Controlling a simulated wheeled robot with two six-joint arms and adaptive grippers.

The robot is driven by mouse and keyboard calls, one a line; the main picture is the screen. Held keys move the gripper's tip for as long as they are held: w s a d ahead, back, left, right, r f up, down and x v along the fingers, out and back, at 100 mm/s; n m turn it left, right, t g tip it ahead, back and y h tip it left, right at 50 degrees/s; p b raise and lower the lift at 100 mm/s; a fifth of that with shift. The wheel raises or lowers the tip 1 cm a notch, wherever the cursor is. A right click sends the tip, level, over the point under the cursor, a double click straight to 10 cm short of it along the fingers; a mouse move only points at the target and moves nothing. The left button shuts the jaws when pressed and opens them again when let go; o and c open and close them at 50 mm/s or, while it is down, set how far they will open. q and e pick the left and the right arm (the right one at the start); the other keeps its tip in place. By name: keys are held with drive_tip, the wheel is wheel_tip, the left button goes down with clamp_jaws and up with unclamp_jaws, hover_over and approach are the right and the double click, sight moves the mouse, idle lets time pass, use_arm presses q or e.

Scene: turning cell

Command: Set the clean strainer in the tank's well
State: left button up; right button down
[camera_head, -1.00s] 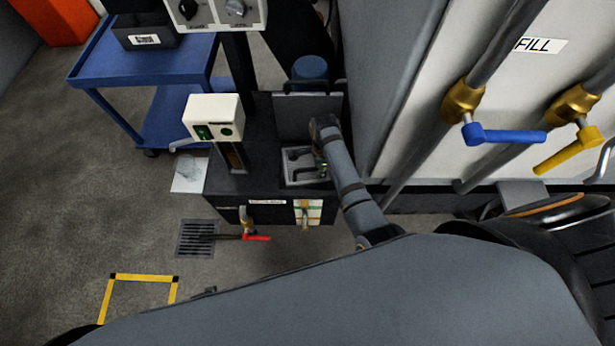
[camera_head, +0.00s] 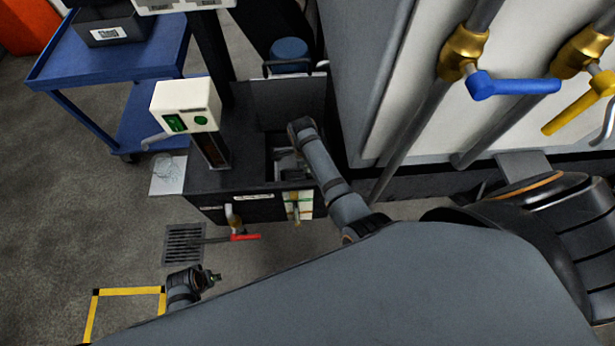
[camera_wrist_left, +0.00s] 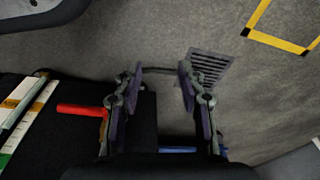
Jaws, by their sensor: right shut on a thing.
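The dark tank (camera_head: 232,181) stands in the middle of the head view, its lid (camera_head: 290,103) raised. Its square well opens in the top in front of the lid. My right gripper (camera_head: 284,160) reaches down into the well from the right and is shut on a grey piece, apparently the strainer (camera_head: 287,166). The forearm and well walls hide much of it, so I cannot tell whether it touches the bottom. My left gripper (camera_head: 214,277) is low, near the floor grate; the left wrist view shows its fingers (camera_wrist_left: 160,76) apart with nothing between them.
A white box with green buttons (camera_head: 186,104) stands on the tank's left. A red-handled valve (camera_head: 244,237) sticks out of its front. A white pad (camera_head: 168,174) with a faint round mark lies left. A blue cart (camera_head: 110,58) stands behind. Pipes with blue and yellow handles (camera_head: 512,85) are right.

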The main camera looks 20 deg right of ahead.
wheel_tip(320, 180, down, 3)
drive_tip(key=shift+f+b, duration=0.2)
drive_tip(key=shift+b, duration=0.55)
drive_tip(key=shift+f, duration=0.1)
drive_tip(key=c, duration=1.6)
unclamp_jaws()
use_arm(q)
drive_tip(key=r, duration=0.1)
drive_tip(key=w+r, duration=0.1)
drive_tip(key=r, duration=0.1)
drive_tip(key=d+r, duration=0.1)
drive_tip(key=shift+w+d+r, duration=0.1)
drive_tip(key=shift+w+r, duration=0.05)
drive_tip(key=shift+r, duration=0.1)
